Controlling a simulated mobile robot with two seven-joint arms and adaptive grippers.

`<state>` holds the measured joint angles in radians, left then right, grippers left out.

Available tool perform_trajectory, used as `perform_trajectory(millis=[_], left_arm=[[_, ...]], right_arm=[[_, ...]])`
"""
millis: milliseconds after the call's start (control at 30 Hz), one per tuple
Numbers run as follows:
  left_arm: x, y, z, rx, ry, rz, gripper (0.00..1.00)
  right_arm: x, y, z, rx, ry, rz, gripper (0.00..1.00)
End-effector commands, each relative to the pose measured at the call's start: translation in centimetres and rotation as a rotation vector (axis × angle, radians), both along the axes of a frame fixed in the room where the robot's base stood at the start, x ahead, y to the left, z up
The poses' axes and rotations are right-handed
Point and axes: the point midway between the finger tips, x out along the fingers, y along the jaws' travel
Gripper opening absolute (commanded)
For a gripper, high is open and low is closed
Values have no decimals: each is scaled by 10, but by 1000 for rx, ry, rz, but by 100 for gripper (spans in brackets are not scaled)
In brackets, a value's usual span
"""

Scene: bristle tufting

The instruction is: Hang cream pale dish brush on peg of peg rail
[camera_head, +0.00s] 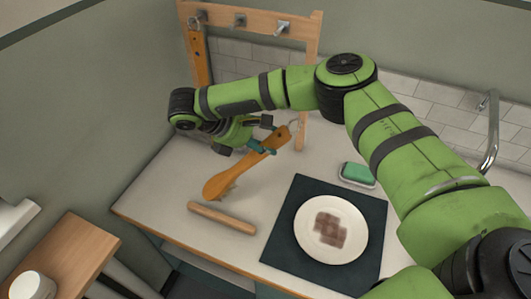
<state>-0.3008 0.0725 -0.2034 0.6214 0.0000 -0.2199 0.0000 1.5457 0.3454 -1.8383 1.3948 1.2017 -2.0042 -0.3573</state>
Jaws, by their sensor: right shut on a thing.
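My right gripper (264,140) is shut on the handle of a wooden brush (232,177), near its upper end. The brush looks orange-brown rather than cream, is tilted with its broad head down to the left, and has a small loop at its upper end. Short bristles seem to show under the head. It appears to be above the counter; the exact gap is hard to tell. The wooden peg rail (262,37) stands at the back on upright posts, with metal pegs (282,27) along it. My left gripper is not in view.
A long wooden item (198,62) hangs at the rail's left peg. A wooden stick (222,217) lies on the counter (165,197). A white plate (304,232) with brown stains sits on a dark mat (281,254). A green sponge (357,172) and a metal tap (491,130) are at right.

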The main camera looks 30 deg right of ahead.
Motion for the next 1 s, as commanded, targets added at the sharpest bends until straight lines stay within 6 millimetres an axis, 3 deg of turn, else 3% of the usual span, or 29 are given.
perform_trajectory(millis=[133, 333, 567, 800, 1000], left_arm=[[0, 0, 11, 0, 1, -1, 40], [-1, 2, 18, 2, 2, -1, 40], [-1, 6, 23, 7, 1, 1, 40], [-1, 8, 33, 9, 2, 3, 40], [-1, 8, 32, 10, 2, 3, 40]], right_arm=[[21, -6, 23, -215, -26, 342, 10], [41, -10, 46, -408, -116, 639, 10], [56, -9, 69, -534, -213, 804, 10], [73, -1, 109, -676, -337, 940, 10], [78, 2, 119, -713, -369, 961, 10]])
